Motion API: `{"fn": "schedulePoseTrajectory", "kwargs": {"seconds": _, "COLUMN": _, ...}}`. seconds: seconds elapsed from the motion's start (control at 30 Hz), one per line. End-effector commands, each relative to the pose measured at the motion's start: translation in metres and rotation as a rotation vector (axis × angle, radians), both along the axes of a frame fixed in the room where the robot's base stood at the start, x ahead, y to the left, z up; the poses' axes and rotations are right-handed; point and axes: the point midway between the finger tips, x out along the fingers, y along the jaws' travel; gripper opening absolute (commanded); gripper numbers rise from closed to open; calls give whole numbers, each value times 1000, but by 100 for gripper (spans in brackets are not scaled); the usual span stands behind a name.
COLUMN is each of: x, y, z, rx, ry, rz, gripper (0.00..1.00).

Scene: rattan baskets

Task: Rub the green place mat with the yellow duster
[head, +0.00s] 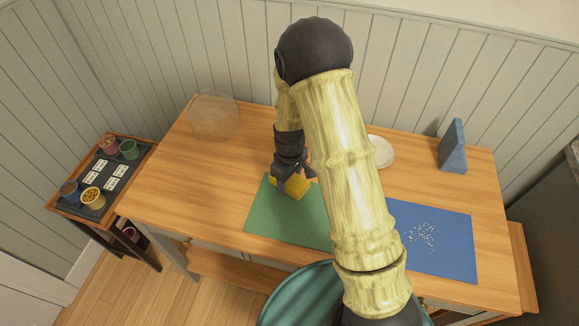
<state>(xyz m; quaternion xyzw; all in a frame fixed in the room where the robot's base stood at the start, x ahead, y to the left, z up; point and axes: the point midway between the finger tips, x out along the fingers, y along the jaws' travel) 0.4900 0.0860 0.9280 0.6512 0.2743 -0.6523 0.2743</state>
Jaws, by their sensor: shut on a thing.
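The green place mat (272,217) lies flat on the wooden table, left of the middle. My arm covers its right side. The yellow duster (296,187) is a small yellow block at the back part of the mat. My gripper (290,177) points down and is shut on the duster. The duster is over the mat; I cannot tell whether its underside touches it.
A blue mat (455,243) with pale crumbs lies to the right. A blue wedge-shaped object (453,148), a white plate (381,152) and a clear round object (214,115) stand behind. A side table (141,156) with several cups is at left.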

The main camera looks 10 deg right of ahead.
Motion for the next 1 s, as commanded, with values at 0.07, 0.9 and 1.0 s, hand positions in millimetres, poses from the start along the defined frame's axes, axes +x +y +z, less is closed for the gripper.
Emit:
{"fn": "schedulePoseTrajectory", "kwargs": {"seconds": 0.07, "x": 0, "y": 0, "z": 11, "rx": 1, "ry": -1, "rz": 0, "gripper": 37}}
{"fn": "schedulePoseTrajectory", "kwargs": {"seconds": 0.9, "x": 0, "y": 0, "z": 32, "rx": 0, "ry": 0, "rz": -1, "gripper": 37}}
{"fn": "schedulePoseTrajectory", "kwargs": {"seconds": 1.0, "x": 0, "y": 0, "z": 32, "rx": 0, "ry": 0, "rz": -2, "gripper": 37}}
